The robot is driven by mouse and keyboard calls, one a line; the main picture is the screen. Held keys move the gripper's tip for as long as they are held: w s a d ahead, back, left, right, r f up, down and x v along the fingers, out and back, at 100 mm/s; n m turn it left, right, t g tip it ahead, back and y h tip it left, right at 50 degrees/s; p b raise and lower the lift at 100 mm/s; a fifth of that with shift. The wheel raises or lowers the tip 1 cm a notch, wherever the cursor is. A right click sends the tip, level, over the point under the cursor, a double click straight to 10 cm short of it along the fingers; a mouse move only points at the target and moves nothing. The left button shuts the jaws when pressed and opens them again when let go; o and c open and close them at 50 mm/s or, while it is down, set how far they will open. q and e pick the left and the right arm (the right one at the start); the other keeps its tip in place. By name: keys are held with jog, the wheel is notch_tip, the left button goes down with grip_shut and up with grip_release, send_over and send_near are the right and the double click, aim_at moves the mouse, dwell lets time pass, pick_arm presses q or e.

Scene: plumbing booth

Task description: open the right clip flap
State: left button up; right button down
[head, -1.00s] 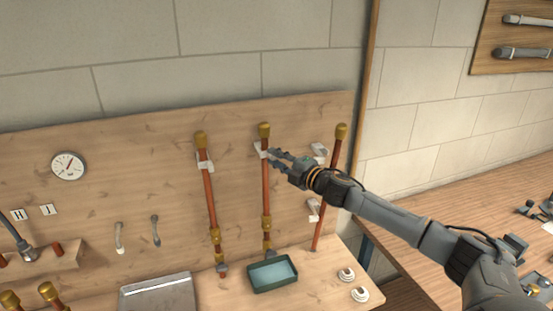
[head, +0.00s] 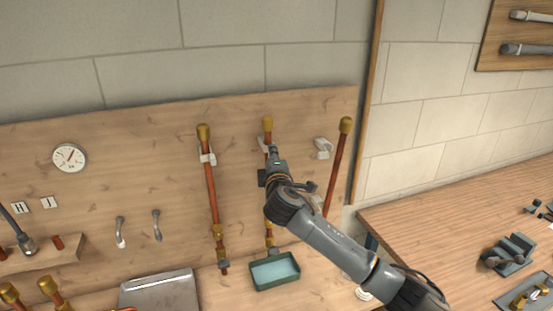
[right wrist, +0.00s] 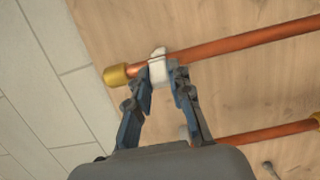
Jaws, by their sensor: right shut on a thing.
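My right gripper (head: 273,153) is at the upper part of the middle copper pipe (head: 268,138). In the right wrist view its two fingertips (right wrist: 164,76) close on either side of a white clip (right wrist: 158,64), just below the pipe's brass cap (right wrist: 116,75). The gripper is shut on the flap part of this clip, and the fingers partly hide it. In the head view another white clip (head: 322,146) is on the board beside the leaning right pipe (head: 336,165). The left pipe sits in its own white clip (head: 207,156). My left gripper is not in view.
A green tray (head: 275,284) stands on the bench below the middle pipe. A grey metal plate (head: 158,290) lies to its left. A gauge (head: 69,157) and two small handles (head: 156,225) are on the board. A wooden workbench (head: 440,210) extends at the right.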

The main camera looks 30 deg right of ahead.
jog(key=shift+w+a+m+g+h+b, duration=0.3)
jog(key=shift+a+m+g+h+b, duration=0.35)
jog(key=shift+m+g+h+b, duration=1.1)
jog(key=shift+w+a+m+g+h+b, duration=0.35)
jog(key=shift+a+m+g+h+b, duration=0.25)
jog(key=shift+m+g+h+b, duration=1.05)
jog(key=shift+w+a+m+g+h+b, duration=0.3)
jog(key=shift+a+m+g+h+b, duration=0.75)
jog(key=shift+g, duration=1.25)
jog(key=shift+d+m, duration=0.4)
jog(key=shift+m, duration=0.05)
jog(key=c, duration=1.2)
grip_release()
jog(key=v, duration=1.2)
jog(key=shift+f, duration=0.2)
jog(key=shift+w, duration=0.1)
